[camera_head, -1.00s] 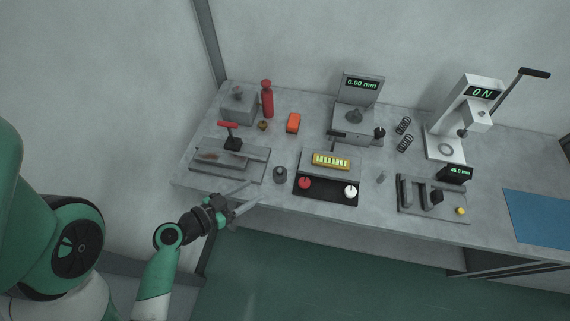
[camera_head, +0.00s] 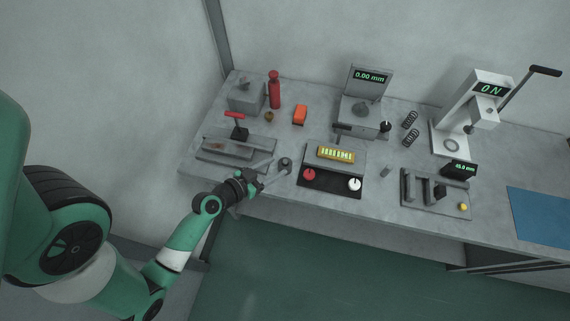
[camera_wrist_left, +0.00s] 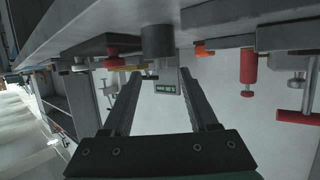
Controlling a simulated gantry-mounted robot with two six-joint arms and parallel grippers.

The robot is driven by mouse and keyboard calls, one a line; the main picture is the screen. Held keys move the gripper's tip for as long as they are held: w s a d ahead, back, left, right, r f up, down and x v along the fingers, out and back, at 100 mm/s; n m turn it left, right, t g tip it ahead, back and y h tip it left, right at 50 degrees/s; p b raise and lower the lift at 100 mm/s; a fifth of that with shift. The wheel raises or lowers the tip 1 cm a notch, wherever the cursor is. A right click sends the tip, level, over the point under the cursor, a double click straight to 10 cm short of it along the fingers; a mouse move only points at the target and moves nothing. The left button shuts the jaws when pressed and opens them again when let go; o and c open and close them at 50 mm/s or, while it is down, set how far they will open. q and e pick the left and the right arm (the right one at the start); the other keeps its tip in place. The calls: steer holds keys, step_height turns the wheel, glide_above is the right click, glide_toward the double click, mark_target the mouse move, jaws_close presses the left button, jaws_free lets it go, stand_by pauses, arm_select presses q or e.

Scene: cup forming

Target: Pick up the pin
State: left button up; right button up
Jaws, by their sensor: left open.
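A short dark grey cylinder (camera_head: 285,162) stands upright near the front edge of the table, left of the black base with the red and white knobs. A smaller grey cylinder (camera_head: 386,170) stands right of that base. I cannot tell for sure which is the pin. My left gripper (camera_head: 279,167) is open and empty at the table's front edge, its fingers pointing at the dark cylinder. In the left wrist view the dark cylinder (camera_wrist_left: 157,40) shows beyond the fingertips (camera_wrist_left: 160,76), between their lines. My right gripper is out of view.
A grey block fixture with a red-handled clamp (camera_head: 235,117) stands left of the dark cylinder. The black base (camera_head: 330,183) is close on its right. A blue mat (camera_head: 541,215) lies far right.

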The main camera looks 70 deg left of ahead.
mark_target(284, 162)
arm_select(q)
steer(key=x, duration=0.3)
steer(key=shift+w+a, duration=0.1)
jaws_close()
